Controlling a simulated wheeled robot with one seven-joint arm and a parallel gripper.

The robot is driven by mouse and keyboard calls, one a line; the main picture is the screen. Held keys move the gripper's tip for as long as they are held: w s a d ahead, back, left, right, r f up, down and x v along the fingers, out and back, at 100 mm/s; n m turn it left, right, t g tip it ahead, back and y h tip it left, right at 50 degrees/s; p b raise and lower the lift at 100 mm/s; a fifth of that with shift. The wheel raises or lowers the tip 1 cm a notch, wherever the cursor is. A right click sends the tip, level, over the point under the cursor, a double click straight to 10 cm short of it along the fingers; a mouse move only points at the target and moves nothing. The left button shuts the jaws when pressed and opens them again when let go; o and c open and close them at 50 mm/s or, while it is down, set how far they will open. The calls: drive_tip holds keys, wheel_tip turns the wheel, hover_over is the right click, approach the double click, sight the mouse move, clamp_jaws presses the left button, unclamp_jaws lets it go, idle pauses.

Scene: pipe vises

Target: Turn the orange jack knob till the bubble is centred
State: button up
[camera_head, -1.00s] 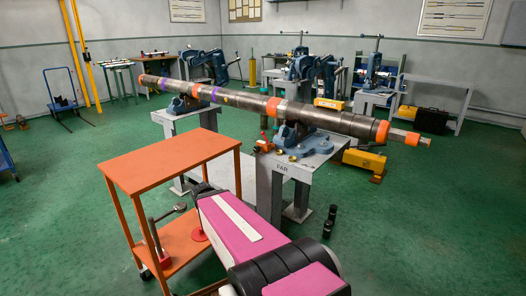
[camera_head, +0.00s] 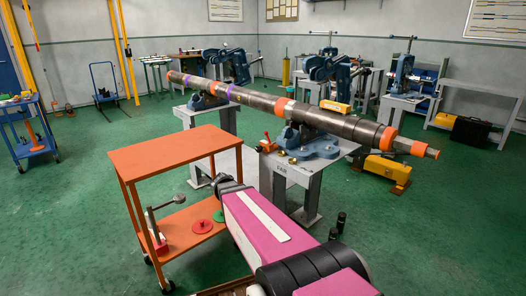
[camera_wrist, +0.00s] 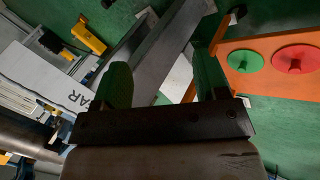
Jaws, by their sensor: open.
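A long dark pipe (camera_head: 262,100) with orange and purple bands lies across grey stands in the head view. A small red-orange part (camera_head: 267,137) sits at the left edge of the stand top marked FAR (camera_head: 281,170); I cannot tell if it is the jack knob. A yellow block (camera_head: 335,107) shows at the pipe's far side. No bubble can be made out. My gripper (camera_head: 228,184) is low, between the orange cart and the FAR stand. In the wrist view my gripper (camera_wrist: 162,82) has its green fingers apart, with nothing held between them.
An orange cart (camera_head: 175,150) stands left of my arm, with red (camera_head: 202,226) and green discs on its lower shelf. A yellow unit (camera_head: 388,168) stands right of the FAR stand. Dark cylinders (camera_head: 340,222) stand on the floor. Green floor is open at the left.

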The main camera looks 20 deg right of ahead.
drive_tip(key=w+d+r+t+h, duration=0.2)
drive_tip(key=w+d+r+h, duration=0.25)
drive_tip(key=w, duration=0.35)
drive_tip(key=m+t+h, duration=0.2)
drive_tip(key=t+h, duration=0.1)
drive_tip(key=h, duration=0.3)
approach(257, 149)
drive_tip(key=x, duration=1)
drive_tip(key=shift+d, duration=0.25)
drive_tip(key=c, duration=0.9)
drive_tip(key=shift+c, duration=0.2)
